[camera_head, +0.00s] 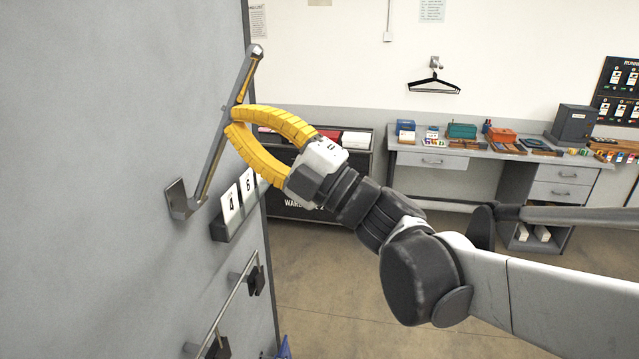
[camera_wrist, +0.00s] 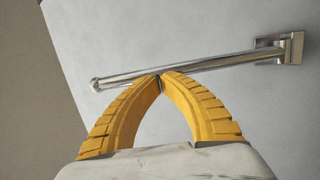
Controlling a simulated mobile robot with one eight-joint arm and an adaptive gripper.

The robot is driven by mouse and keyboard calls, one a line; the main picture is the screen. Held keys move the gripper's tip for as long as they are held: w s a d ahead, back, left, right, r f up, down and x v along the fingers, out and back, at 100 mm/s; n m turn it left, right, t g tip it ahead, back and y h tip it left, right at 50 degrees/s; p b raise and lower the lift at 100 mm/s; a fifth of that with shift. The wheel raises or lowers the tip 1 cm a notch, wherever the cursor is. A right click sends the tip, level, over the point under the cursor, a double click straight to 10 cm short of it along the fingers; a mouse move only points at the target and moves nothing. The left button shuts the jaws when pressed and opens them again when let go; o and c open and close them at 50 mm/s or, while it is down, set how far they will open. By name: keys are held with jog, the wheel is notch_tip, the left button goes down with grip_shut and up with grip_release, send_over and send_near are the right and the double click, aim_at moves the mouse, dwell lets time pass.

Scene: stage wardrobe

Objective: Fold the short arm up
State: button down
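The short arm (camera_head: 216,150) is a slim metal rod on a bracket (camera_head: 180,200) on the grey panel. In the head view it slants up and right from the bracket to a knobbed free end (camera_head: 257,52). The wrist view shows the rod (camera_wrist: 215,65) across the picture, its bracket (camera_wrist: 292,47) at the right. My gripper (camera_head: 236,121) has its yellow fingers bowed, their tips nearly together at the rod's middle. In the wrist view the tips (camera_wrist: 160,77) overlap the rod and are lined up along it, not across it. Whether they touch it is hard to tell.
Below the bracket are a number plate (camera_head: 230,204) reading 4 and 6 and a rail (camera_head: 236,300) with dark hangers. Behind stand a dark cabinet (camera_head: 300,206) and a workbench (camera_head: 430,158) with boxes and tools. The floor (camera_head: 330,280) between is clear.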

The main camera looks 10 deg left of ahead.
jog(key=a+r+n+g+h+p, duration=0.1)
jog(key=a+r+h+p, duration=0.2)
jog(key=a+p, duration=0.3)
jog(key=shift+w+a+g+h, duration=0.35)
jog(key=shift+a+h, duration=0.15)
jog(key=shift+a, duration=0.85)
jog(key=shift+r, duration=0.1)
